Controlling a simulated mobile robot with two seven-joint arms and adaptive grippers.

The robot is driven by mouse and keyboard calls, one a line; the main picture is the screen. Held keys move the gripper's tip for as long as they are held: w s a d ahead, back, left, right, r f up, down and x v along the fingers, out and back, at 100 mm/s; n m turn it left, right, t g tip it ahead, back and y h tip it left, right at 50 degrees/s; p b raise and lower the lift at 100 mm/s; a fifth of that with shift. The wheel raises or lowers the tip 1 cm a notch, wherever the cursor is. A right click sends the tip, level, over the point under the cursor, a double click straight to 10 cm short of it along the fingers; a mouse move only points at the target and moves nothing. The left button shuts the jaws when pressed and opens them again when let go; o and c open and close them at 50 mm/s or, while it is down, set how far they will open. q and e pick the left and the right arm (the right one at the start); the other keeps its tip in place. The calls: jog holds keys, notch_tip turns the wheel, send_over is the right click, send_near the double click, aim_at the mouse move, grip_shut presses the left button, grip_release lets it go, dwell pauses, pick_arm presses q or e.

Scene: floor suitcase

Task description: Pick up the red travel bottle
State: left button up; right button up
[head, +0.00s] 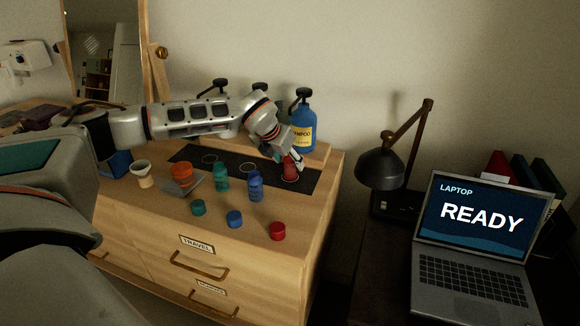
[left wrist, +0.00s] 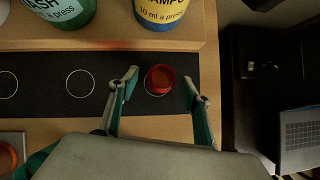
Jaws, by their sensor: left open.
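The red travel bottle (head: 290,172) stands on the black mat (head: 222,170) at its right end on the dresser top, partly hidden by my gripper in the head view. In the left wrist view the red bottle (left wrist: 160,78) shows from above, over a white ring on the mat. My left gripper (head: 289,163) is open, with its fingers reaching down around the bottle. In the left wrist view, one finger of the left gripper (left wrist: 161,78) is on each side of the bottle, with gaps visible. My right gripper is not in view.
Teal (head: 221,177) and blue (head: 256,187) bottles stand in front of the mat. Loose teal, blue and red (head: 278,231) caps lie nearer the front. A shampoo pump bottle (head: 303,128) stands on a raised wooden shelf behind. A lamp and laptop (head: 478,240) are at right.

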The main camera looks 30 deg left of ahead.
pick_arm(q)
jog(key=shift+w+f, duration=0.2)
jog(key=shift+f, duration=0.1)
jog(key=c, duration=1.3)
jog(key=shift+o, duration=0.2)
